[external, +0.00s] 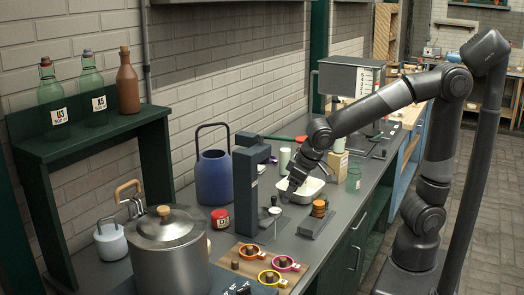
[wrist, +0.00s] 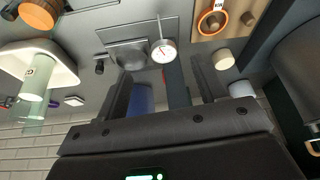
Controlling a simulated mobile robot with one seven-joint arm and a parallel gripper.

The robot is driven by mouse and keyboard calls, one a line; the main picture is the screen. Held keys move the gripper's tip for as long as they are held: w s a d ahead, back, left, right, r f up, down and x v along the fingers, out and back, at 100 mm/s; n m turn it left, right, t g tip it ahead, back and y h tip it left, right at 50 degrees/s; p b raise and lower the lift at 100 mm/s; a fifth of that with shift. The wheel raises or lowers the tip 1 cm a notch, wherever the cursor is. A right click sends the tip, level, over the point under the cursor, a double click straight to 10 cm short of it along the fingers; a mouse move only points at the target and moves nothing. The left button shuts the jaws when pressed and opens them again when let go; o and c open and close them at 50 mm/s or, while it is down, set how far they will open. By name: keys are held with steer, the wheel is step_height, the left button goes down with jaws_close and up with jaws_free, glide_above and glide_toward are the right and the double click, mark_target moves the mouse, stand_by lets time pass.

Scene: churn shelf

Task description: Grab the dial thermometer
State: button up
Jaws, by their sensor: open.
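The dial thermometer (wrist: 163,51) has a round white face with a red needle and a thin metal stem. In the wrist view it lies between and just beyond the fingertips, its stem pointing up the picture. In the external view its pale dial (external: 274,211) shows left of and a little below my gripper (external: 288,191), beside the dark upright stand. My gripper is open, with nothing between its two fingers in the wrist view (wrist: 163,80). I cannot tell the exact gap between fingers and dial.
A dark upright stand (external: 246,190) is close on the left. A white tray (external: 311,187) is behind my gripper. A wooden board (external: 243,262) with coloured cups and a large steel pot (external: 170,255) are in front.

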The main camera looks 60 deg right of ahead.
mark_target(277, 210)
steer(key=x, duration=0.5)
steer(key=shift+f, duration=0.1)
steer(key=shift+w+a+x, duration=0.1)
steer(key=shift+w+x, duration=0.1)
steer(key=shift+x, duration=1.15)
steer(key=shift+w+a+x, duration=0.15)
steer(key=shift+w+x, duration=0.1)
steer(key=shift+x, duration=1.05)
steer(key=shift+c, duration=0.2)
steer(key=c, duration=1)
steer(key=shift+r, duration=0.25)
